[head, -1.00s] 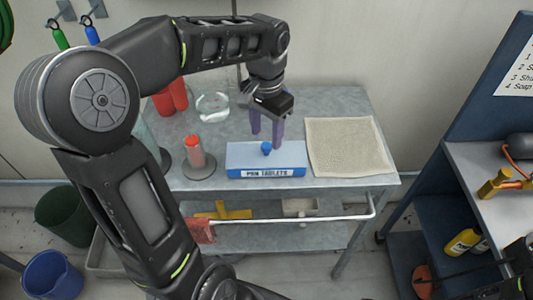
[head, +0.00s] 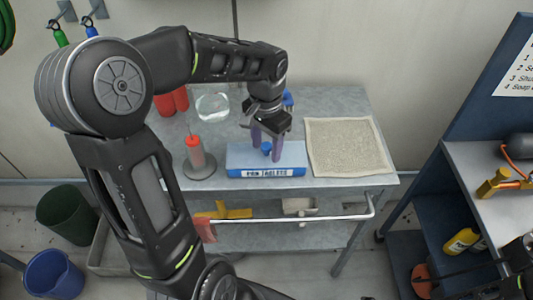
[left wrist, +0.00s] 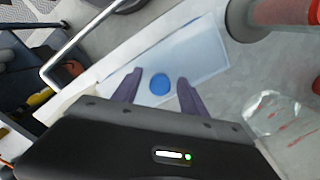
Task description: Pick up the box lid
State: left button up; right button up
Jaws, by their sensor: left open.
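The blue box (head: 262,173) labelled "PAN TABLETS" sits on the grey cart top. Its pale blue lid (head: 240,154) lies on it, with a round blue knob (head: 266,147) in the middle. My left gripper (head: 265,150) points down over the lid, open, with its purple fingers on either side of the knob. In the left wrist view the knob (left wrist: 159,84) shows between the two separated fingertips (left wrist: 157,82), and the lid (left wrist: 195,55) lies beyond. I cannot tell whether the fingers touch the lid. My right gripper is not clearly visible.
A beige mat (head: 347,147) lies right of the box. A clear glass bowl (head: 212,106) and red cylinders (head: 172,101) are behind. A rail (head: 300,220) runs along the cart's front.

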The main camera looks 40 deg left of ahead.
pick_arm(q)
grip_shut()
dwell(0.6)
